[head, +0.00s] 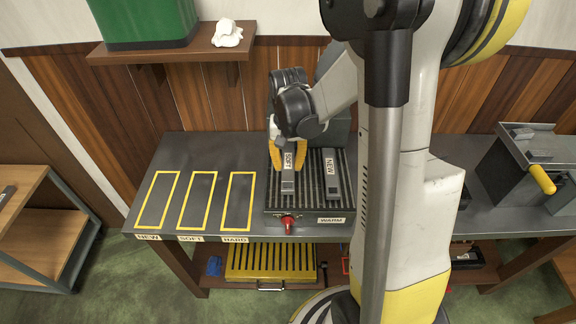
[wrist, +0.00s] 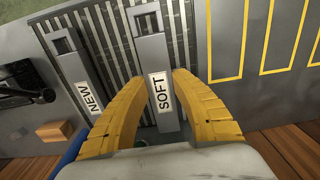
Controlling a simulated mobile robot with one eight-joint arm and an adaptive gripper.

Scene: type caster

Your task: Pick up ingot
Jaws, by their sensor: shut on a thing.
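Two grey metal ingots lie on the dark ribbed warmer (head: 268,205), which carries a WARM label. The ingot labelled SOFT (head: 288,184) is on the left, and it also shows in the wrist view (wrist: 148,45). The ingot labelled NEW (head: 333,187) lies to its right; in the wrist view it is on the left (wrist: 68,48). My gripper (head: 287,160) has its yellow fingers on both sides of the SOFT ingot, near its label. In the wrist view my gripper (wrist: 155,92) is shut on that ingot. Whether the ingot touches the ribs is unclear.
Three yellow-outlined slots, NEW (head: 158,200), SOFT (head: 198,200) and HARD (head: 238,202), are bare on the bench's left. A red knob (head: 287,222) is on the warmer's front. A shelf (head: 165,48) holds a green bin (head: 145,20) above. A grey vise-like device (head: 535,165) stands right.

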